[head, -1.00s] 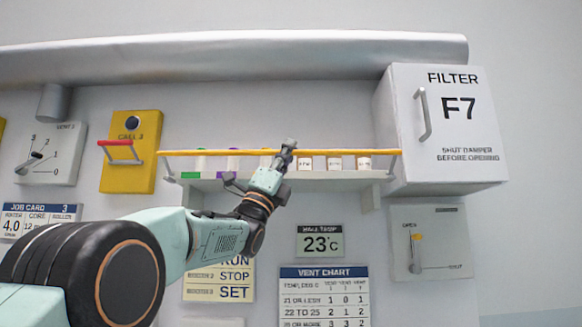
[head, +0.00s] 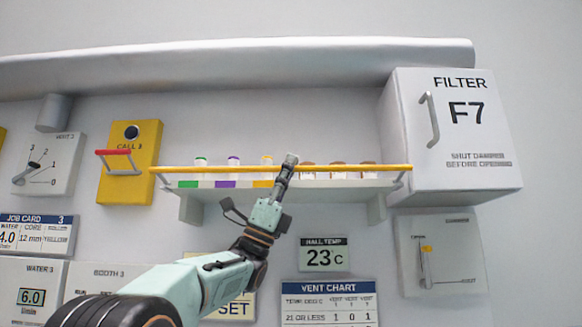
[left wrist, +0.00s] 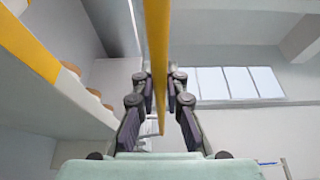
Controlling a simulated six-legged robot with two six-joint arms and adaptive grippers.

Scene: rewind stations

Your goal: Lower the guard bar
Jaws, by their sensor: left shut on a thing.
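The guard bar (head: 220,169) is a long yellow bar running level across the front of the wall shelf (head: 330,184). In the head view it crosses in front of the jars, with their caps showing above it. My left gripper (head: 288,167) is shut on the bar near its middle. In the left wrist view the bar (left wrist: 157,35) runs between the two dark fingers of the gripper (left wrist: 163,88). The exact finger contact is small in the head view. My right gripper is not in view.
Jars with green, purple, yellow and brown caps stand on the shelf. A filter box (head: 465,145) juts out at the right end. A yellow call box (head: 128,175) with a red handle (head: 113,153) is at the left. A damper lever panel (head: 455,260) sits below the filter box.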

